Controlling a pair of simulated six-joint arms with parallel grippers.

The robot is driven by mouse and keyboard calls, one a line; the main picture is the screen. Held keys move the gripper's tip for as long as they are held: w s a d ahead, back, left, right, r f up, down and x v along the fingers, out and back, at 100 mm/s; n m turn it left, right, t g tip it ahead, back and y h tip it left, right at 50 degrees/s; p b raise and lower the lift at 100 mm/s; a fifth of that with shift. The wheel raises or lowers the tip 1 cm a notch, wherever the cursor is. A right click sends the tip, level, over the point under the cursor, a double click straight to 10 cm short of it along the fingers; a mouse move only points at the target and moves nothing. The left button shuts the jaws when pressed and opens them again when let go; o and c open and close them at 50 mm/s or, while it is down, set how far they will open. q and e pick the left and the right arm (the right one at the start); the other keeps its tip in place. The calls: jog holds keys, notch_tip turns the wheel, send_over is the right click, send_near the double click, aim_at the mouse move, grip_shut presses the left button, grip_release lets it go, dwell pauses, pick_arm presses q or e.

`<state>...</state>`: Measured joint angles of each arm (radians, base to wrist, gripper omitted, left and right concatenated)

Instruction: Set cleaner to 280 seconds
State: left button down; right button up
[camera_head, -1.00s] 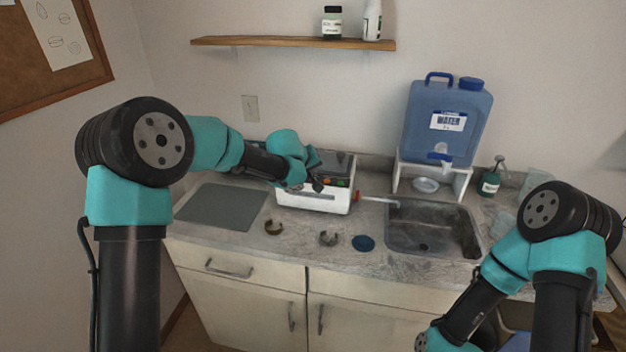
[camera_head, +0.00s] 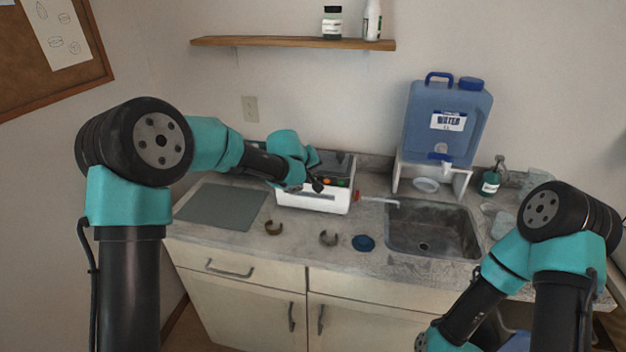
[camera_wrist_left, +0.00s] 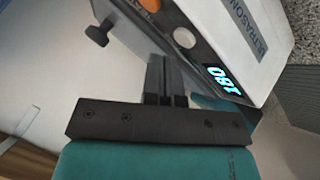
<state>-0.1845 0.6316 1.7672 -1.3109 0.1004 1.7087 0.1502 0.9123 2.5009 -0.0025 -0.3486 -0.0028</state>
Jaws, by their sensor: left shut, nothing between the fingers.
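The ultrasonic cleaner (camera_head: 313,201) is a white box with a dark front panel on the counter, left of the sink. An orange button (camera_wrist_left: 150,5) and a pale round button (camera_wrist_left: 184,38) sit beside the display. My left gripper (camera_head: 318,186) is shut and empty in front of the panel. In the left wrist view its fingertips (camera_wrist_left: 161,62) are close to the pale button; I cannot tell whether they touch.
A grey mat (camera_head: 222,206) lies left of the cleaner. Two small curved pieces and a blue disc (camera_head: 363,243) lie in front of it. The sink (camera_head: 430,230) and a blue water container (camera_head: 448,120) on a white stand are to the right.

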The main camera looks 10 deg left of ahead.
pick_arm(q)
jog(key=shift+f, duration=0.8)
dwell(0.7)
jog(key=shift+r, duration=0.75)
jog(key=shift+r, duration=0.1)
dwell(0.4)
jog(key=shift+a+r, duration=0.1)
jog(key=shift+r, duration=2.35)
